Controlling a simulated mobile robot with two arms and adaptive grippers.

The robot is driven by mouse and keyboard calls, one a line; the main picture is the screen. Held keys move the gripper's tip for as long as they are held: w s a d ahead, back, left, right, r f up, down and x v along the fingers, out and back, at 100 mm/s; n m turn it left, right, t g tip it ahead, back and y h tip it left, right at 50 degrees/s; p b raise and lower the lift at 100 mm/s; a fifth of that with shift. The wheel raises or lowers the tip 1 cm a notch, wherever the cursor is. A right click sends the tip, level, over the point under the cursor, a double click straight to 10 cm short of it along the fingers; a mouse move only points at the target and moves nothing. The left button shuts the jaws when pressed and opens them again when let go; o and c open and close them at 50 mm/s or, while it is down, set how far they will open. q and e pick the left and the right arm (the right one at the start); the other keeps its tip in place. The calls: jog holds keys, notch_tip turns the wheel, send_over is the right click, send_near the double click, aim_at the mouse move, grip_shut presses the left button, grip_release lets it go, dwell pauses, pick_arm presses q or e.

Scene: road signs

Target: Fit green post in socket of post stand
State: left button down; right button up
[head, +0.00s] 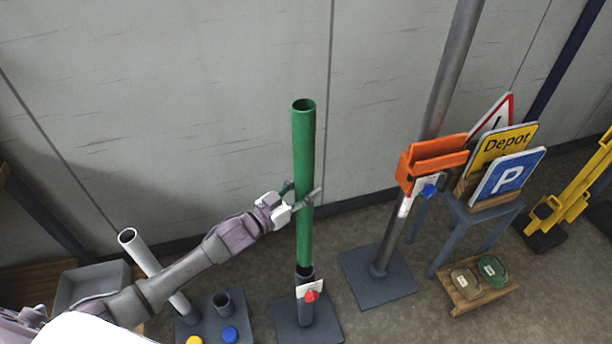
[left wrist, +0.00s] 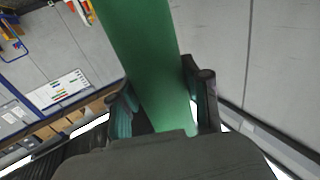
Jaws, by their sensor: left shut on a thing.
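The green post (head: 304,150) is a hollow tube standing close to upright; it also fills the middle of the left wrist view (left wrist: 150,60). My left gripper (head: 302,197) is shut on it around mid-height, with one finger on each side in the left wrist view (left wrist: 163,103). The post stand (head: 290,325) has a dark base and a short socket (head: 305,285) with a white label and red knob. The post's lower end is at the socket's mouth and seems to sit just inside it; how deep is hidden. My right gripper is not in view.
Right of the stand, a grey pole (head: 440,85) on a square base (head: 380,278) carries an orange bracket (head: 425,160). Signs stand on a small table (head: 488,205). At left are a white tube (head: 145,255), a base with knobs (head: 240,310) and a grey bin (head: 85,280).

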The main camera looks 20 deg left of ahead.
pick_arm(q)
jog(key=shift+d, duration=0.1)
notch_tip(320, 180, down, 9)
jog(key=b, duration=0.9)
jog(key=shift+f, duration=0.15)
jog(key=shift+f+b, duration=2.55)
jog(key=shift+f, duration=0.85)
jog(key=shift+c, duration=2.2)
grip_release()
jog(key=shift+s, duration=0.1)
jog(key=shift+f, duration=0.2)
send_near(299, 233)
jog(key=shift+r, duration=0.1)
